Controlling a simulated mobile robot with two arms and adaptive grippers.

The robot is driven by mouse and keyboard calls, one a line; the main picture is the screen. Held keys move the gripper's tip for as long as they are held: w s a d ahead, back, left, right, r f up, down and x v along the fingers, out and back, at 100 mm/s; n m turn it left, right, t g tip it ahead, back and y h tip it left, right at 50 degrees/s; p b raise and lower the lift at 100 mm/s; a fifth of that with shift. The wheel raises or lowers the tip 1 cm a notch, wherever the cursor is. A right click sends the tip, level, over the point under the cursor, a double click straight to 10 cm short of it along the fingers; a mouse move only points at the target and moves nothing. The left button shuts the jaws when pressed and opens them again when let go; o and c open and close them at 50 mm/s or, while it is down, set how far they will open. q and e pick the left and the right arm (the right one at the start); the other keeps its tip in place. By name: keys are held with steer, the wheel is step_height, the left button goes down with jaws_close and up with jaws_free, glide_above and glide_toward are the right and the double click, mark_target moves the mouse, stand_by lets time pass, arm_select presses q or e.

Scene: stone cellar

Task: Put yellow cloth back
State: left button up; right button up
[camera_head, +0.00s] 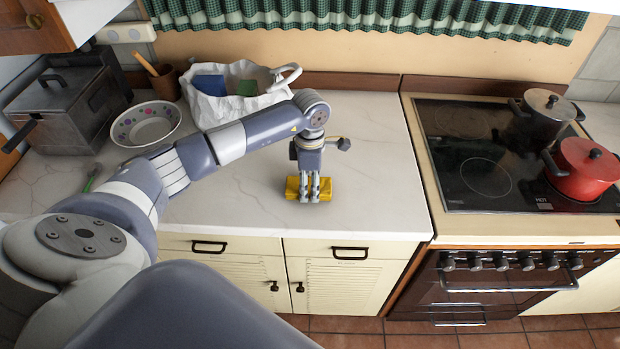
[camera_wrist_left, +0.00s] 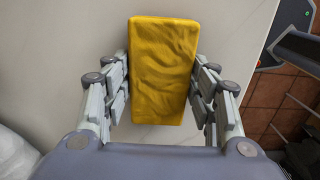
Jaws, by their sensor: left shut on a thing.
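The yellow cloth (camera_head: 292,188) is a folded, block-like piece at the front part of the white marble counter, left of the stove. My left gripper (camera_head: 309,196) comes down over it from above, with its fingers at the cloth. In the left wrist view the cloth (camera_wrist_left: 163,70) lies lengthwise between the two fingers, and the left gripper (camera_wrist_left: 162,95) is shut on its sides. Whether the cloth touches the counter or is just above it, I cannot tell. My right gripper is in neither view.
A white bag (camera_head: 215,108) holding a blue and a green item stands at the back. A patterned bowl (camera_head: 147,124) and a metal box (camera_head: 62,112) are at the left. The counter right of my gripper is clear.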

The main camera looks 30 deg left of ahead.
mark_target(310, 185)
arm_select(q)
steer(key=shift+f, duration=0.15)
steer(key=o, duration=1)
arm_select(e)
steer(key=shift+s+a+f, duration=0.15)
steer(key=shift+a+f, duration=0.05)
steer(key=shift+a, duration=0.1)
arm_select(q)
steer(key=shift+r, duration=0.25)
steer(key=shift+w+r+b, duration=0.1)
steer(key=shift+r+b, duration=0.2)
step_height(310, 185, up, 11)
steer(key=b, duration=0.3)
steer(key=shift+r+b, duration=0.15)
steer(key=shift+b, duration=0.15)
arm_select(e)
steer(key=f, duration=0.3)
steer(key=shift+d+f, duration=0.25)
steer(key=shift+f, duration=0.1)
